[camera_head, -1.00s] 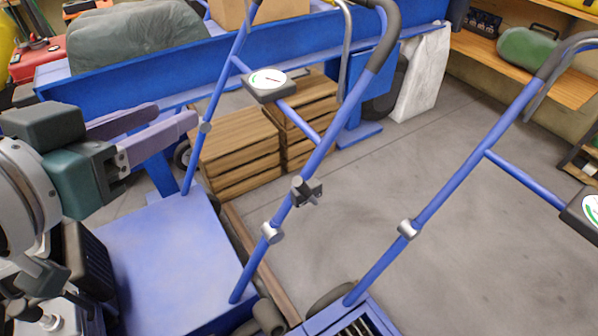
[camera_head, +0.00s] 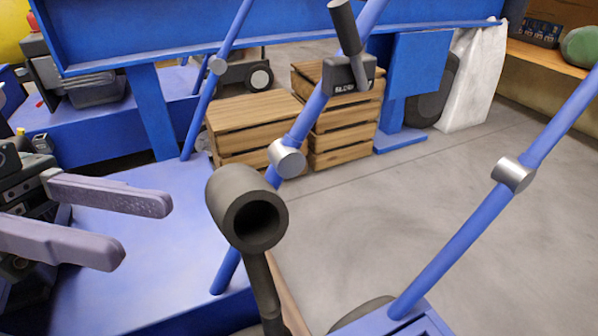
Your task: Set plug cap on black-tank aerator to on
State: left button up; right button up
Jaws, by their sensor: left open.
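My left gripper (camera_head: 140,229) is at the left edge, over the blue deck, its two purple-grey fingers apart with nothing between them. A dark grey hollow cap-like tube (camera_head: 226,196) on a thin dark stem stands at lower middle, its open end facing me. It is right of my fingertips, apart from them. I cannot tell for sure whether it is the plug cap. Dark engine parts (camera_head: 42,143) show at the left, partly hidden by my gripper. I cannot make out a black tank or a spark plug. My right gripper is not in view.
A blue handle bar (camera_head: 306,118) rises behind the tube, with a black lever block (camera_head: 352,72) on it. Another blue handle (camera_head: 455,245) stands at right. The blue deck (camera_head: 150,290) lies below my gripper. Wooden crates (camera_head: 345,120) stand behind. Grey floor is free between the handles.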

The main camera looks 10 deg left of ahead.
aim_at(238, 242)
pick_arm(q)
jog(key=d+b, duration=0.1)
jog(key=d, duration=0.8)
jog(key=shift+w+d+r, duration=0.1)
jog(key=shift+d, duration=0.15)
jog(key=shift+c, duration=0.2)
grip_shut()
dwell(0.8)
